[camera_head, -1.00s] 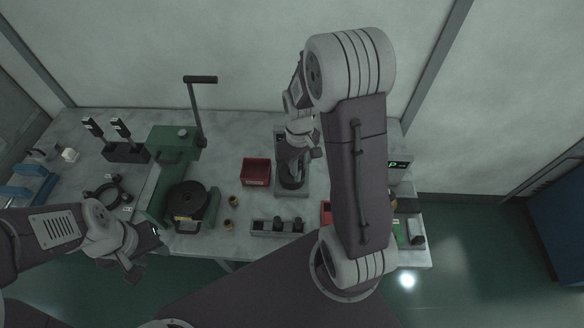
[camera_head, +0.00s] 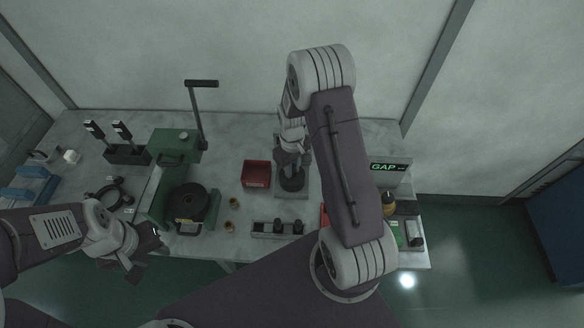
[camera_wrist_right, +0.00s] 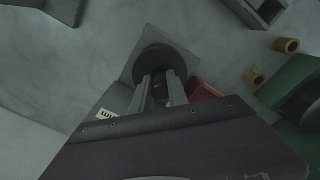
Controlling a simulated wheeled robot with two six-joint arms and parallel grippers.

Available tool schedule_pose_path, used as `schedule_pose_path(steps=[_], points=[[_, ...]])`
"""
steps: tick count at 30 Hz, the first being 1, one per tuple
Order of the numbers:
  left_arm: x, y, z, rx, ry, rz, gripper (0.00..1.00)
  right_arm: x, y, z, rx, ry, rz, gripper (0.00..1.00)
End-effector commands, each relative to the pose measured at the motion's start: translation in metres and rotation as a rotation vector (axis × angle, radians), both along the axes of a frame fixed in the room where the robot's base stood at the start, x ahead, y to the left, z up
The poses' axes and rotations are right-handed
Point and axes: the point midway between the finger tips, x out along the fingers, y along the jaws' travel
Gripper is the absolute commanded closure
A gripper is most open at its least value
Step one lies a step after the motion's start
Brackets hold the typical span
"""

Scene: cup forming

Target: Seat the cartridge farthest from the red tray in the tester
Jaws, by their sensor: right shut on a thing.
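The tester (camera_head: 292,194) is a grey plate with a dark round seat (camera_wrist_right: 150,57), left of my right upper arm. My right gripper (camera_head: 291,158) points down over that seat. In the right wrist view its fingers (camera_wrist_right: 160,88) are shut on a dark cartridge (camera_wrist_right: 159,91), mostly hidden between them. I cannot tell whether the cartridge touches the seat. The red tray (camera_head: 256,184) lies just left of the tester. A grey rack (camera_head: 262,231) near the front edge holds dark upright cartridges (camera_head: 298,227) at its middle and right. My left gripper (camera_head: 142,258) hangs at the front left; its jaws are unclear.
A display (camera_head: 388,167) behind my right arm reads "GAP". A green press (camera_head: 174,147) with a tall lever stands at the left. Another red object (camera_head: 323,216) is partly hidden by my right arm.

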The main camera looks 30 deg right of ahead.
Motion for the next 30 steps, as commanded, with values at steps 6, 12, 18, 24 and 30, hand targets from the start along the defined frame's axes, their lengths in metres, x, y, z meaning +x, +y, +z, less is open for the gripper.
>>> schedule_pose_path(steps=[6, 12, 18, 24, 30], points=[[0.000, 0.000, -0.002, 0.000, 0.000, 0.000, 0.64, 0.000, 0.000, -0.003, 0.000, 0.000, 0.000, 0.59], [0.000, 0.000, -0.002, 0.000, 0.000, 0.000, 0.64, 0.000, 0.000, -0.003, 0.000, 0.000, 0.000, 0.59], [0.000, 0.000, 0.001, 0.000, 0.000, 0.000, 0.64, 0.001, 0.000, 0.005, -0.001, -0.002, 0.000, 0.59], [0.000, 0.000, -0.003, 0.000, 0.000, 0.000, 0.64, 0.002, 0.000, 0.044, -0.001, -0.008, 0.000, 0.59], [0.000, 0.000, -0.005, 0.000, 0.000, 0.000, 0.64, 0.001, 0.000, 0.090, -0.002, -0.007, 0.000, 0.59]])
